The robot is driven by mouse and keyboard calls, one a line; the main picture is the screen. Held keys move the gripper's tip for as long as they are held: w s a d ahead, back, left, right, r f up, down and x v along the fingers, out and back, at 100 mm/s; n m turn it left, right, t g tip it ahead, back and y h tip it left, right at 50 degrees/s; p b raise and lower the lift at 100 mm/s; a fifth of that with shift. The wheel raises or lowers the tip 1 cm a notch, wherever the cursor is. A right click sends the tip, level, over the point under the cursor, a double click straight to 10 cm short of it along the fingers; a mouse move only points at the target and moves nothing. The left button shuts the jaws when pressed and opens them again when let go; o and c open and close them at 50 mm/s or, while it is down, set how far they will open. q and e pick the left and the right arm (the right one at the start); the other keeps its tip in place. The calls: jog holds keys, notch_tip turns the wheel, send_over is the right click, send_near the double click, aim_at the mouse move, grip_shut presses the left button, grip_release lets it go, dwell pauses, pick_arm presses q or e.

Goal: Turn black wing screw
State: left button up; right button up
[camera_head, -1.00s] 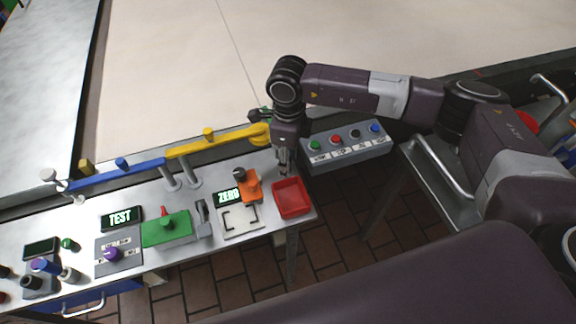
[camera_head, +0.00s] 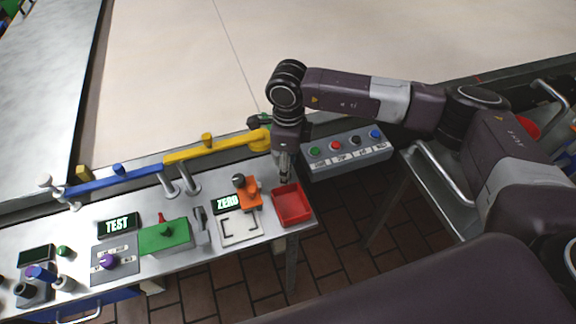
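A small black knob (camera_head: 239,180) sits on top of the orange block (camera_head: 250,195) on the metal table. A dark piece (camera_head: 258,121) also shows at the right end of the yellow bar, partly hidden by my arm. I cannot tell which of them is the black wing screw. My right gripper (camera_head: 284,174) points down just behind the red tray, to the right of the orange block and apart from the black knob. Its fingers look close together, but they are too small to tell whether they are open or shut. My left gripper is not in view.
The red tray (camera_head: 306,206) stands at the table's right end. A panel with several coloured buttons (camera_head: 347,154) lies beyond it. The yellow bar (camera_head: 190,153) and blue bar (camera_head: 105,181) run along the back edge. The green block (camera_head: 165,240) stands left of the ZERO display (camera_head: 227,203).

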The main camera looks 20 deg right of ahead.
jog(key=shift+r, duration=0.15)
jog(key=shift+r, duration=3.85)
jog(key=shift+s+f, duration=0.1)
